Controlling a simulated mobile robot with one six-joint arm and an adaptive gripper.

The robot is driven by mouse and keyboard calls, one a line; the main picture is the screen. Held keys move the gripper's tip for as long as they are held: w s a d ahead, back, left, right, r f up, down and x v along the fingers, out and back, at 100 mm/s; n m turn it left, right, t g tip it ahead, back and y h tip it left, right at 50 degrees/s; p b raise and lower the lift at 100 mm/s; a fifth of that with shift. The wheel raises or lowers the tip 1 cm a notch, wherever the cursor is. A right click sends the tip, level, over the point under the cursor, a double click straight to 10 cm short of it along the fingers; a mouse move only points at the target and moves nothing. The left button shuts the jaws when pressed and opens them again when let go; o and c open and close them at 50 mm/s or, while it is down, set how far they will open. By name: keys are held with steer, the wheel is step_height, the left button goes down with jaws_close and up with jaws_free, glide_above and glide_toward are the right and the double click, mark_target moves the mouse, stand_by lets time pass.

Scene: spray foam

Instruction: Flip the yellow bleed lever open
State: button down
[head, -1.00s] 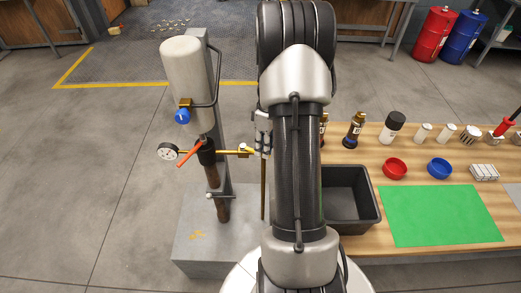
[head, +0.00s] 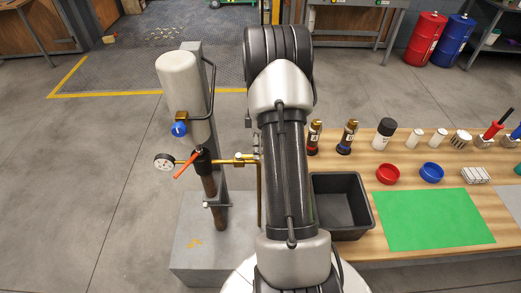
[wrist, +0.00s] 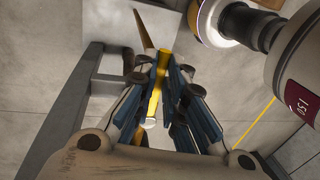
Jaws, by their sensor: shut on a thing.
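The yellow bleed lever (wrist: 156,90) shows in the wrist view as a yellow bar between the two blue-and-grey fingers of my gripper (wrist: 163,92). The fingers are shut on it, one on each side. In the head view the brass fitting and pipe (head: 238,160) run right from the dark valve body (head: 202,161) on the white tank's stand. My gripper (head: 255,150) is at the right end of this pipe, partly hidden by my arm. The lever cannot be made out clearly there, so its exact angle is hard to tell.
The white tank (head: 181,88) carries a blue knob (head: 179,128), a gauge (head: 165,162) and an orange-red handle (head: 187,165). A thin brass tube (head: 259,195) hangs below my gripper. A dark bin (head: 340,204) and the wooden table (head: 405,175) are at right.

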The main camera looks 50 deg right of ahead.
steer(key=c, duration=1.7)
jaws_free()
steer(key=shift+o, duration=0.2)
step_height(320, 180, up, 12)
steer(key=w+d, duration=0.1)
steer(key=shift+w+d, duration=0.3)
steer(key=shift+d, duration=0.1)
steer(key=shift+f, duration=0.1)
